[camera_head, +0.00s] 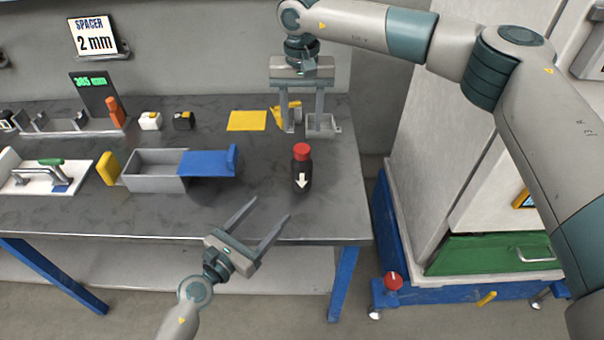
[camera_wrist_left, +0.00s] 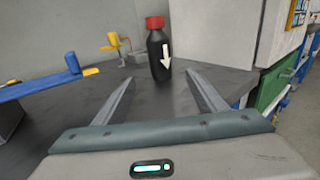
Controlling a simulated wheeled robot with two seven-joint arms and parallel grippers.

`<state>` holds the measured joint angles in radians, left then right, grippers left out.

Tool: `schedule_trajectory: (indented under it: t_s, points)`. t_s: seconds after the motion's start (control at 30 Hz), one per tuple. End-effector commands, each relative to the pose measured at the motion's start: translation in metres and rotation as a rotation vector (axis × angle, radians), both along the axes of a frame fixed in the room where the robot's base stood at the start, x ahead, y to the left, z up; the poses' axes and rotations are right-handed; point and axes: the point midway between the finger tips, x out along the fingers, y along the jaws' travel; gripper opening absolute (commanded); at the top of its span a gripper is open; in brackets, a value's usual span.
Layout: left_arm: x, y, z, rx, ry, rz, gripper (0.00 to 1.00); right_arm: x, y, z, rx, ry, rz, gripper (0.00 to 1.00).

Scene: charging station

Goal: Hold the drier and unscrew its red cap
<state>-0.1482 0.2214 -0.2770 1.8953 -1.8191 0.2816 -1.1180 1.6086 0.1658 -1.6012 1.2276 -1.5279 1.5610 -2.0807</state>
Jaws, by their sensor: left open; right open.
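The drier is a black bottle (camera_head: 302,174) with a white down arrow and a red cap (camera_head: 302,150). It stands upright on the table near the right front edge. In the left wrist view the bottle (camera_wrist_left: 158,58) stands beyond the fingertips, roughly between them, with its red cap (camera_wrist_left: 155,22) on top. My left gripper (camera_head: 271,208) is open and empty at the table's front edge, short of the bottle and apart from it. My right gripper (camera_head: 304,128) is open and points down behind the bottle, over a small grey tray; it is not touching the bottle.
A grey bin (camera_head: 150,172) with a blue part (camera_head: 208,163) lies left of the bottle. A small grey tray (camera_head: 324,124) and a yellow object (camera_head: 281,115) are near my right gripper. A yellow sheet (camera_head: 247,121) lies further left. A white cabinet (camera_head: 450,130) stands right of the table.

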Motion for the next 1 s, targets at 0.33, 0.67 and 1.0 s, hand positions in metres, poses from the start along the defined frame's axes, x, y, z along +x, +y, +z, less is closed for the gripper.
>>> schedule_trajectory:
  t_s: [0.33, 0.67, 1.0]
  points:
    - [0.043, -0.029, 0.001, -0.003, -0.001, 0.0, 0.65, 0.0, 0.0, 0.0, 0.0, 0.0, 0.0, 0.47]
    - [0.088, -0.06, 0.002, -0.002, -0.001, -0.001, 0.65, 0.0, 0.0, 0.0, 0.001, 0.0, 0.0, 0.47]
    - [0.124, -0.084, 0.001, -0.001, 0.0, -0.001, 0.65, 0.0, 0.0, 0.0, 0.001, 0.0, 0.0, 0.47]
